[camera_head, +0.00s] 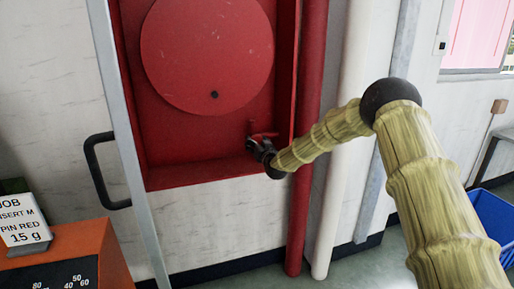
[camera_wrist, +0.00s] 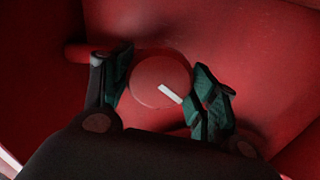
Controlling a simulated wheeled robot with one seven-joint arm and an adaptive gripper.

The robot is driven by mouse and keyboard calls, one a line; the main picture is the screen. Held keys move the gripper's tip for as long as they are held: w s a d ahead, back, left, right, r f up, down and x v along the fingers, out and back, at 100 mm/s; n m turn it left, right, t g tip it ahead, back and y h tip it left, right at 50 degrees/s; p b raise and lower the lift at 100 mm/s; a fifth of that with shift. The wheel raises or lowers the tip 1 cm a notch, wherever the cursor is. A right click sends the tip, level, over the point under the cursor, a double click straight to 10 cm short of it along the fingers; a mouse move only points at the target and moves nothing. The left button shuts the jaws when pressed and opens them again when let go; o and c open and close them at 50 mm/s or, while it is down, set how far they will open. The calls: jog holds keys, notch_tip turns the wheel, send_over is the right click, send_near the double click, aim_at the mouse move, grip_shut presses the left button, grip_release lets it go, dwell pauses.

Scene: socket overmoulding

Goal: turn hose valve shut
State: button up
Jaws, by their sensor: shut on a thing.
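The hose valve is a round red knob (camera_wrist: 158,72) with a white pointer line, in the middle of the wrist view. The line slants from the knob's centre towards the lower right. My gripper (camera_wrist: 162,84) is shut on the knob, with one green-padded finger on each side. In the head view my gripper (camera_head: 260,147) is at the lower right inside the red hose cabinet (camera_head: 185,175). It hides most of the valve there; only a bit of red fitting shows above it.
A large red hose reel disc (camera_head: 205,50) fills the cabinet above the valve. A red pipe (camera_head: 308,130) and a white pipe (camera_head: 345,130) run upright to the right. A cabinet door with a black handle (camera_head: 100,170) stands at the left. An orange box (camera_head: 70,265) is lower left.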

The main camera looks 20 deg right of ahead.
jog(key=m+b, duration=0.1)
jog(key=m, duration=0.1)
jog(key=m+b, duration=0.1)
jog(key=b, duration=0.1)
jog(key=m+b, duration=0.1)
jog(key=m, duration=0.1)
jog(key=shift+d+f+m+b, duration=0.1)
jog(key=shift+f+m+b, duration=0.15)
jog(key=shift+m+b, duration=0.1)
jog(key=m+b, duration=0.4)
jog(key=m, duration=0.1)
jog(key=shift+r, duration=0.15)
jog(key=o, duration=1)
jog(key=shift+o, duration=0.2)
jog(key=shift+r, duration=0.1)
jog(key=s, duration=1.2)
jog(key=shift+d, duration=0.15)
